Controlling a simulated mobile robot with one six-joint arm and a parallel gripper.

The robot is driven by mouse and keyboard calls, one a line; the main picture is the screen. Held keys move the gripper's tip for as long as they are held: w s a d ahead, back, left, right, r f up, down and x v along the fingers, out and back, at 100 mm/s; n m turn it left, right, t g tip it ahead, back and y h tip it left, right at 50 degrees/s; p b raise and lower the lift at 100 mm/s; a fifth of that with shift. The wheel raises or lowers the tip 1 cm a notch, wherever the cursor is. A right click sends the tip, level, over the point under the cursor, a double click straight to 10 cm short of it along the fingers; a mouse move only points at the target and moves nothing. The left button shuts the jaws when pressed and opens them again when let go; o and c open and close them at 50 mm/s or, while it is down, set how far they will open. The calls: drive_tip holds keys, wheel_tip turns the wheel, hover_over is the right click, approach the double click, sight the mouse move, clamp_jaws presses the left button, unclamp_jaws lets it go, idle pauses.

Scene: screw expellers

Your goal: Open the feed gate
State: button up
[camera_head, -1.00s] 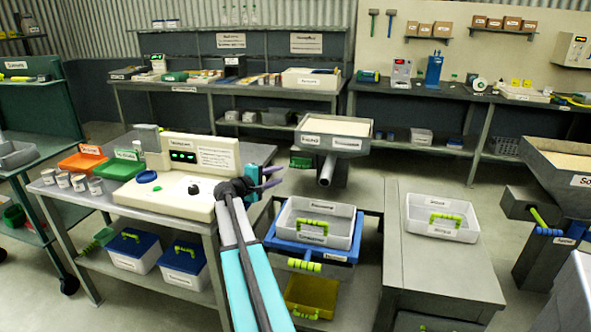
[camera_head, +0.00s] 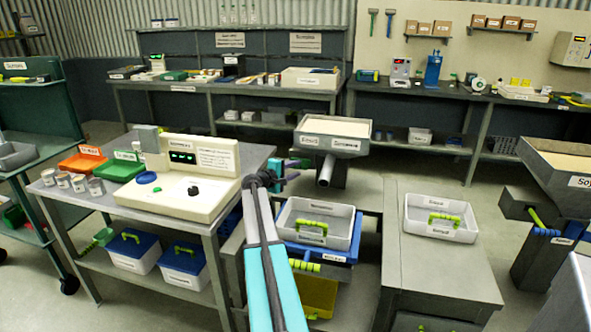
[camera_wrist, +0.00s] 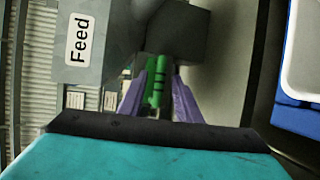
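The feed hopper (camera_head: 332,147) is a grey metal bin of pale material in the middle of the head view. Its "Feed" label (camera_wrist: 80,40) shows in the wrist view, tilted on its side. A green handle with dark bands (camera_wrist: 157,82) shows below a dark grey block (camera_wrist: 178,35). My gripper (camera_head: 300,170) is beside the hopper's lower left. Its purple fingers also show in the wrist view (camera_wrist: 160,95), apart, one on each side of the handle. I see no clear contact. The handle's far end is hidden by the block.
A cream control panel (camera_head: 180,195) with a green display stands on the table to the left. A blue tray with a white bin (camera_head: 322,240) sits below the hopper spout (camera_head: 326,172). A grey bench (camera_head: 430,270) is to the right. A second hopper (camera_head: 560,160) stands at far right.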

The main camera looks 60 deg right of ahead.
drive_tip(key=shift+d+f, duration=0.1)
drive_tip(key=shift+d, duration=0.25)
clamp_jaws()
drive_tip(key=a, duration=0.1)
drive_tip(key=s+a+b, duration=0.1)
drive_tip(key=a, duration=0.2)
drive_tip(key=shift+s+a, duration=0.25)
drive_tip(key=shift+a, duration=0.1)
idle(0.3)
unclamp_jaws()
